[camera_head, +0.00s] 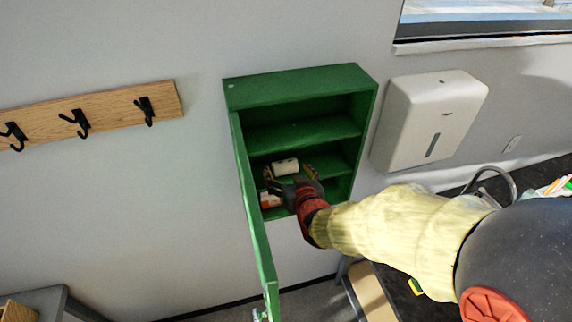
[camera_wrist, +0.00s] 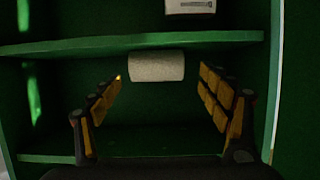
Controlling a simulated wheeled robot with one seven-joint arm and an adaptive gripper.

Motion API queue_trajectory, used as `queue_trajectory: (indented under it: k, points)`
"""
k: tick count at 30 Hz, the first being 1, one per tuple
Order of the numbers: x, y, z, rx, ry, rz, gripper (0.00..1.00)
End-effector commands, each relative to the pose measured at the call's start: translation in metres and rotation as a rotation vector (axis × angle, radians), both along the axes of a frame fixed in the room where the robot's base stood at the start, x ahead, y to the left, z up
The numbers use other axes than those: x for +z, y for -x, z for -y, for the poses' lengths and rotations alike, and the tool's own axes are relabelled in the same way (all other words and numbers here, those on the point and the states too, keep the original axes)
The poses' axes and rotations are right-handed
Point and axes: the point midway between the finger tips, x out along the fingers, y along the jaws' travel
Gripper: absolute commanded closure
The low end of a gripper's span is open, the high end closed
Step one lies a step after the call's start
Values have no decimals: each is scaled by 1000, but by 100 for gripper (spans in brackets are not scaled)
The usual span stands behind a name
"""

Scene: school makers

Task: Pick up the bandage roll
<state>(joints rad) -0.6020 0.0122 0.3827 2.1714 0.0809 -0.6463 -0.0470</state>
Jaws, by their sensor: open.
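The bandage roll (camera_head: 285,166) is a small off-white cylinder inside the open green wall cabinet (camera_head: 300,87). In the wrist view the roll (camera_wrist: 156,67) lies crosswise near a green shelf edge, ahead of and between my fingertips. My gripper (camera_head: 289,174) reaches into the cabinet from the front right. In the wrist view its yellow-padded fingers (camera_wrist: 160,77) are spread wide, with a visible gap on both sides of the roll. The gripper is open and empty. It hides part of the lower shelf.
The cabinet door (camera_head: 254,215) stands open on the left, close to my gripper. An orange-and-white item (camera_head: 270,200) sits low in the cabinet. A white dispenser (camera_head: 430,115) hangs to the right, and a hook rack (camera_head: 100,110) to the left.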

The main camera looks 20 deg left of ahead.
Motion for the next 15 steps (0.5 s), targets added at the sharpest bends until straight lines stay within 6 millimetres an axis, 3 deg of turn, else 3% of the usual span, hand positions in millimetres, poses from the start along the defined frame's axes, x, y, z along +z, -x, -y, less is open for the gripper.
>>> queue_trajectory:
  k: [15]
  points:
    - [-14, -40, -20, 0, -1, 0, 23]
